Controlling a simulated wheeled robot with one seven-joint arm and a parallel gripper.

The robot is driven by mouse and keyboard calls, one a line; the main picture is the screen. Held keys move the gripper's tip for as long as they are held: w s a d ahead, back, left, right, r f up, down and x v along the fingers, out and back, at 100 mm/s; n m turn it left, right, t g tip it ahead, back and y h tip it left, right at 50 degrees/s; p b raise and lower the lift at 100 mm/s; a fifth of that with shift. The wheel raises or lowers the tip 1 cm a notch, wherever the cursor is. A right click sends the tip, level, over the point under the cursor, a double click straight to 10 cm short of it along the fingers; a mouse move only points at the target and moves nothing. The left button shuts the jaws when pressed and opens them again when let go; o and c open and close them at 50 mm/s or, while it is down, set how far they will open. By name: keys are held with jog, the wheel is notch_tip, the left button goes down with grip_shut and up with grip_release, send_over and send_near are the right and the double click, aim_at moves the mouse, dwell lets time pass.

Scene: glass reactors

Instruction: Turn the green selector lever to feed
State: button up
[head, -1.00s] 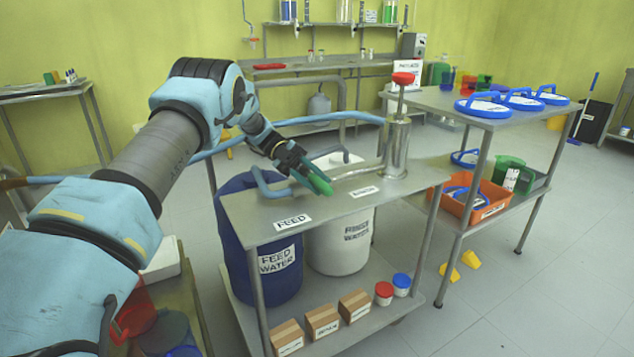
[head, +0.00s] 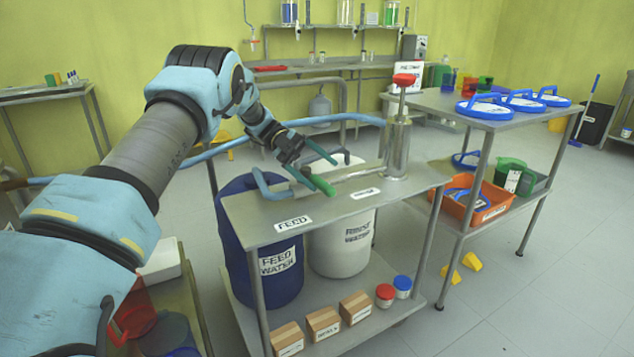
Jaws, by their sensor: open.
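The green selector lever (head: 322,185) shows as a short green grip on top of the steel cart, at the left end of a steel bar that leads to the pump. The FEED label (head: 292,223) is in front and to its left; a second label (head: 365,193), likely RINSE, is to its right. My gripper (head: 323,175) is open, its two teal fingers spread wide. The near finger shows right beside the grip and the far finger stands behind it. I cannot tell whether either finger touches it. The lever's pivot is partly hidden.
The steel pump (head: 396,148) with a red knob stands at the cart's right end. A blue pipe (head: 270,190) bends close to the gripper's left. Feed water (head: 265,280) and rinse water (head: 340,250) drums stand below. Another cart (head: 440,104) stands to the right.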

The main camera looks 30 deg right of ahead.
aim_at(317, 177)
notch_tip(317, 177, up, 7)
jog(key=shift+f, duration=0.15)
